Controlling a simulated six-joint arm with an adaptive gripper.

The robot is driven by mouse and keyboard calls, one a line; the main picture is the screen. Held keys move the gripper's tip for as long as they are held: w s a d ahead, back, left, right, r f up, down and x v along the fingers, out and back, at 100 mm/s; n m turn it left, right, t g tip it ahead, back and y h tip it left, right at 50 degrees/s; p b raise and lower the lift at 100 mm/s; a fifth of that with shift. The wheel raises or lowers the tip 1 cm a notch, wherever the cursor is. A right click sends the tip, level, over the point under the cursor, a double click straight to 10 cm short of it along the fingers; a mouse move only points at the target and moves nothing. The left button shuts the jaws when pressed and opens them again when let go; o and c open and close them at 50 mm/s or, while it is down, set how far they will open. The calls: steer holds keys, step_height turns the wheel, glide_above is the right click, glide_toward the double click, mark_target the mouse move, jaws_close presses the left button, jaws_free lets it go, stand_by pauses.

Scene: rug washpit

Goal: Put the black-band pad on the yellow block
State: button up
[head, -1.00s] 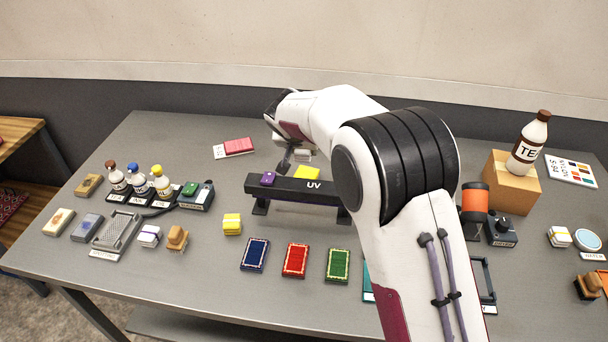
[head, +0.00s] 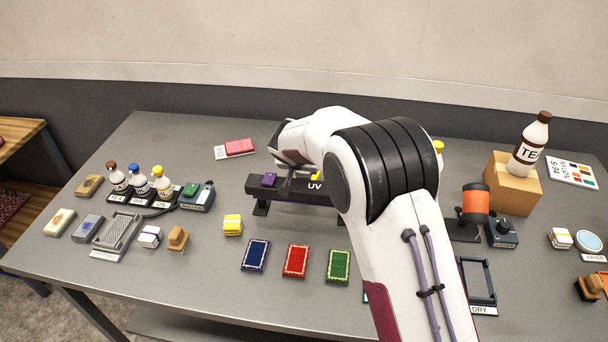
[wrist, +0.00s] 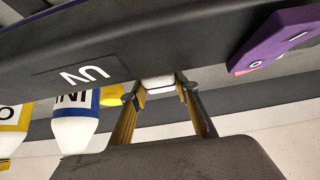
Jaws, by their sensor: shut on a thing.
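My gripper (wrist: 162,105) is shut on a small white pad (wrist: 158,84) in the wrist view. The colour of the pad's band is not clear.
The UV bar (head: 327,196) stands beside the gripper, with a purple box (head: 269,180) on it. Bottles stand close by in the wrist view (wrist: 75,125). The front table edge is clear.

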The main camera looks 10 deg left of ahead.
mark_target(304, 175)
steer(key=shift+f, duration=1.4)
steer(key=shift+f, duration=0.15)
steer(key=o, duration=1)
steer(key=shift+v, duration=6.15)
